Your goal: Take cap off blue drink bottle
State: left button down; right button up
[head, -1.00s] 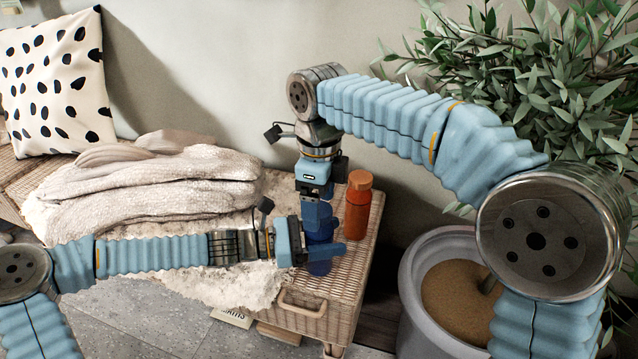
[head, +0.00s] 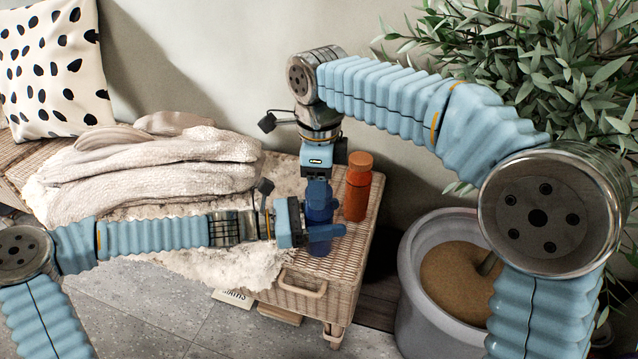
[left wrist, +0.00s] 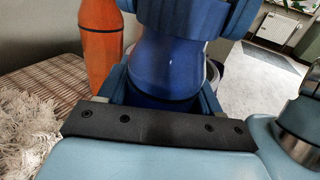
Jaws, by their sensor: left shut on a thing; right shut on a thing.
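The blue drink bottle (head: 319,247) stands upright near the front right of the wicker bench, beside the orange bottle (head: 357,190). My left gripper (head: 322,233) comes in level from the left and is shut around its body. In the left wrist view the blue body (left wrist: 170,68) sits between my left fingers. My right gripper (head: 319,198) points straight down from above and is shut on the bottle's top.
The orange bottle is close on the right of my right gripper. A knitted blanket (head: 150,180) and a shaggy throw (head: 215,270) cover the bench's left. A potted plant (head: 415,290) stands right of the bench (head: 345,270).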

jog(key=n, duration=0.5)
jog(key=shift+n, duration=0.3)
jog(key=n, duration=0.8)
jog(key=shift+n, duration=0.4)
jog(key=n, duration=1.2)
jog(key=shift+r, duration=0.1)
jog(key=n, duration=0.5)
jog(key=shift+n, duration=0.3)
jog(key=n, duration=1.9)
jog(key=shift+n, duration=0.4)
jog(key=shift+r, duration=0.3)
